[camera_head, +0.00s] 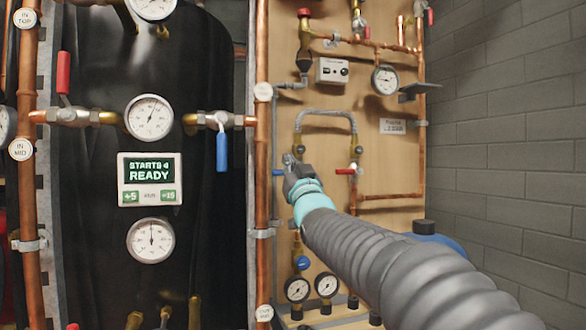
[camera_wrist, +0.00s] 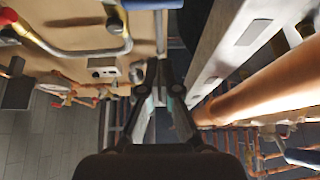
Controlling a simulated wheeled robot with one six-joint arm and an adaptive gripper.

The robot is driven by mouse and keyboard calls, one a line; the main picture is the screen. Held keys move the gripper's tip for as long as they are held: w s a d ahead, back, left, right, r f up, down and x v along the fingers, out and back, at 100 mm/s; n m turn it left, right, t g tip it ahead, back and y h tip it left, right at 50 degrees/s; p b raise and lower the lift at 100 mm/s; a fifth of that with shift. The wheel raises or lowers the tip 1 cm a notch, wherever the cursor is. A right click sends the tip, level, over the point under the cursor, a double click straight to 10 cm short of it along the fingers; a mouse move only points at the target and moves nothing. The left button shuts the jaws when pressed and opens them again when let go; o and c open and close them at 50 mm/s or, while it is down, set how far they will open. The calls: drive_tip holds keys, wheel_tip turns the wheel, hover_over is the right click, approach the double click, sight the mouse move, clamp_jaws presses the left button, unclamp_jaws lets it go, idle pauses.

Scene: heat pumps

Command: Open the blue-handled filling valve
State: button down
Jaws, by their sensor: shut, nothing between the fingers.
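The filling loop is a grey braided hose (camera_head: 326,112) arched between two valves on the wooden board. The blue handle (camera_head: 277,172) of its left valve sticks out level to the left, just beside my gripper's tip; the gripper hides the valve body. In the wrist view the blue handle (camera_wrist: 152,4) lies at the top edge, beyond the fingertips, near a brass fitting (camera_wrist: 116,24). My gripper (camera_head: 290,162) is shut and empty, and its fingers (camera_wrist: 166,68) show narrow in the wrist view. I cannot tell whether it touches the handle.
The right valve has a red handle (camera_head: 345,171). A copper pipe (camera_head: 263,150) runs upright just left of my gripper. Another blue lever (camera_head: 222,150) hangs by the black tank (camera_head: 90,110). Gauges (camera_head: 297,289) sit below. A block wall (camera_head: 500,130) stands at right.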

drive_tip(key=shift+w+a+f, duration=0.25)
drive_tip(key=shift+w, duration=0.5)
drive_tip(key=shift+w+a+f, duration=0.25)
drive_tip(key=shift+w, duration=0.55)
drive_tip(key=shift+w+a+f, duration=0.25)
drive_tip(key=shift+w, duration=0.5)
drive_tip(key=shift+a+f, duration=0.1)
